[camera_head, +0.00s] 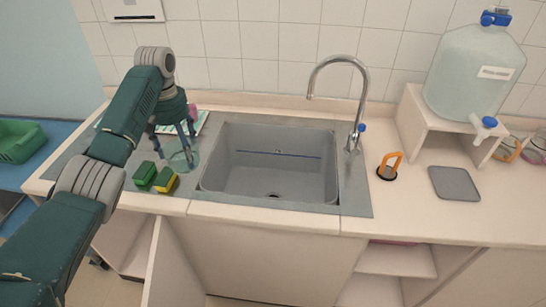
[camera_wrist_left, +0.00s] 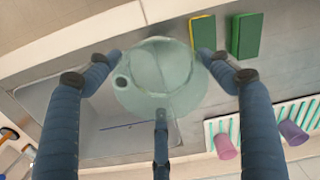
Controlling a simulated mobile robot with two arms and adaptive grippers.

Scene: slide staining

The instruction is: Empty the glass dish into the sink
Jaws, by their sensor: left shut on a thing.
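The glass dish (camera_head: 185,160) is clear and greenish, and sits over the metal surface just left of the sink basin. My left gripper (camera_head: 172,142) is shut on it from above. In the left wrist view the dish (camera_wrist_left: 160,92) is round and lies between the blue fingers of the gripper (camera_wrist_left: 160,62). I cannot tell whether the dish touches the surface, or whether it holds liquid. The grey sink (camera_head: 265,175) is open and looks empty, with a drain at its bottom. My right gripper is not in view.
Two sponges, one green (camera_head: 145,175) and one green and yellow (camera_head: 166,181), lie in front of the dish. A striped rack (camera_wrist_left: 280,118) with pink and purple pieces stands behind it. A tall faucet (camera_head: 338,60) arches at the sink's back right. A water tank (camera_head: 470,80) stands far right.

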